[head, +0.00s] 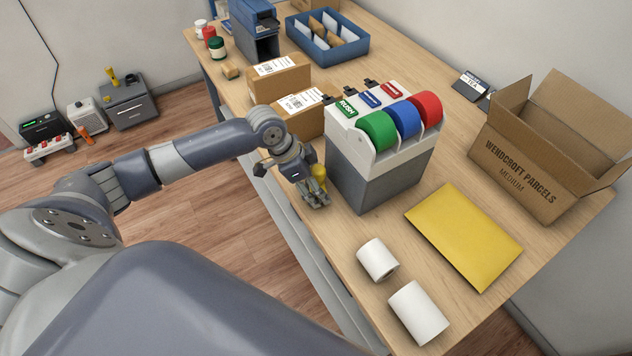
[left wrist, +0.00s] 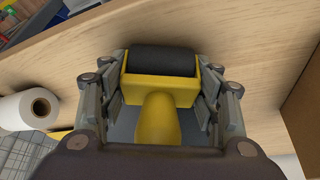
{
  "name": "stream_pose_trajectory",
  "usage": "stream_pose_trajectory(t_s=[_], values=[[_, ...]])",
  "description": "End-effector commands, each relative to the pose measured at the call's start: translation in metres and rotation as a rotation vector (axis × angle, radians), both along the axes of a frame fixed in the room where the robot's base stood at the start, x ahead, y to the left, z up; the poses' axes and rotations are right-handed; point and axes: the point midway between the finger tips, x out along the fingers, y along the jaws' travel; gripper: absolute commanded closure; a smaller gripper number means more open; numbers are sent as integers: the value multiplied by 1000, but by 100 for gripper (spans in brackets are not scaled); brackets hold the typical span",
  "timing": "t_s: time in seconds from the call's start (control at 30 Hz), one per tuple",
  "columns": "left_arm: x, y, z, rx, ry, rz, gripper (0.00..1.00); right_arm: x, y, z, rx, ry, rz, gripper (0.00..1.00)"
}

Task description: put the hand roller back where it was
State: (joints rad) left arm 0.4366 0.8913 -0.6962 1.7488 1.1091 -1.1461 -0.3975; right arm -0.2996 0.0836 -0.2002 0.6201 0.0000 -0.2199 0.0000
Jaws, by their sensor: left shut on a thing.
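The hand roller has a yellow frame and handle (left wrist: 158,118) and a black cylinder (left wrist: 162,60). My left gripper (left wrist: 160,100) is shut on it, with a finger on each side. In the head view the gripper (head: 318,202) is at the counter's near edge, just left of the tape dispenser (head: 370,178). Only a small yellow part of the roller (head: 320,173) shows there. In the left wrist view the black cylinder is in front of the wooden counter top. I cannot tell whether it touches it. My right gripper is in neither view.
Two labelled cartons (head: 279,77) stand behind the gripper. Two white rolls (head: 418,312) and a yellow envelope (head: 464,234) lie in front and to the right. An open parcel box (head: 520,172) is at the right. Bare counter (head: 345,232) shows beside the dispenser.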

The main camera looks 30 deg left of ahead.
Motion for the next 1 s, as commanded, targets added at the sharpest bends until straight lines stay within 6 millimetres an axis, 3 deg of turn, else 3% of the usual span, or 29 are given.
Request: stream_pose_trajectory(t_s=[0.47, 0.6, 0.63, 0.7, 1.0], values=[[-2, 1, -13, 3, 5, 0, 73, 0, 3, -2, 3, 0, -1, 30], [-3, 1, -17, 5, 10, -1, 83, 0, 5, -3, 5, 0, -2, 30], [-4, 1, -18, 6, 12, -2, 40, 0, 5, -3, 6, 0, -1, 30], [-5, 2, -18, 7, 14, -1, 24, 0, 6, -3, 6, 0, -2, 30], [-4, 3, -17, 8, 14, -1, 22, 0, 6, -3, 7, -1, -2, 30]])
